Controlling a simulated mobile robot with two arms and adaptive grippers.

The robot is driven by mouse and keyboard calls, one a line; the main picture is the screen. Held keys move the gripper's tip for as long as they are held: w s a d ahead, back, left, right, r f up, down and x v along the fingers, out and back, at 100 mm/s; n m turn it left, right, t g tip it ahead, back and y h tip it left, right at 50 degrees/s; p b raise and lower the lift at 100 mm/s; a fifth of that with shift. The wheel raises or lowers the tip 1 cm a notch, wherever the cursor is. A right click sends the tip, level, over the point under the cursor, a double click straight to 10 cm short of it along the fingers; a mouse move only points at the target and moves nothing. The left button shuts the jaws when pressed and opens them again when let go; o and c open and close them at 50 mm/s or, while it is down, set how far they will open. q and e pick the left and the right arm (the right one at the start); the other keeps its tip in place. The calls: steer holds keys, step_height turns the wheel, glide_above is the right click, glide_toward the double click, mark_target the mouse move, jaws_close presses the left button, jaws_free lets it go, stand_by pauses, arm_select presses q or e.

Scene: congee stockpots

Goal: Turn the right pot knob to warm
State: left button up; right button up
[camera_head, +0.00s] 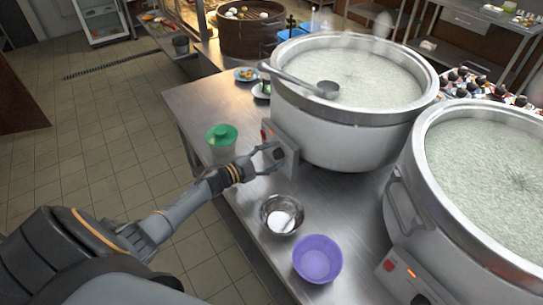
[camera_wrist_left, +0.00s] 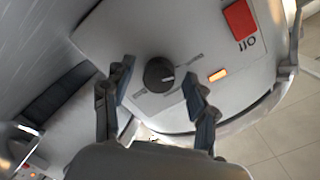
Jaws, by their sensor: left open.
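The right pot (camera_head: 425,215) is a large steel stockpot of congee with a front control box (camera_head: 405,280), which has a red switch and a lit orange lamp. The other pot (camera_head: 330,135) stands farther back, left of it. My left gripper (camera_head: 268,154) is open at this farther pot's control box (camera_head: 285,145). In the left wrist view, a round black knob (camera_wrist_left: 159,74) with a pale pointer mark lies between the open fingers (camera_wrist_left: 158,84), with no clear contact. A red switch (camera_wrist_left: 239,19) and lit orange lamp (camera_wrist_left: 217,75) are beside it. The dial labels are unreadable.
A ladle (camera_head: 326,89) rests across the farther pot's rim. Open tiled floor (camera_head: 90,160) lies left.

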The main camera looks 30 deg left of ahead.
arm_select(q)
steer(key=shift+s, duration=0.15)
steer(key=f+v, duration=0.1)
steer(key=v, duration=1)
steer(key=shift+s+a+r, duration=0.2)
steer(key=shift+s+r, duration=0.15)
steer(key=shift+r, duration=0.05)
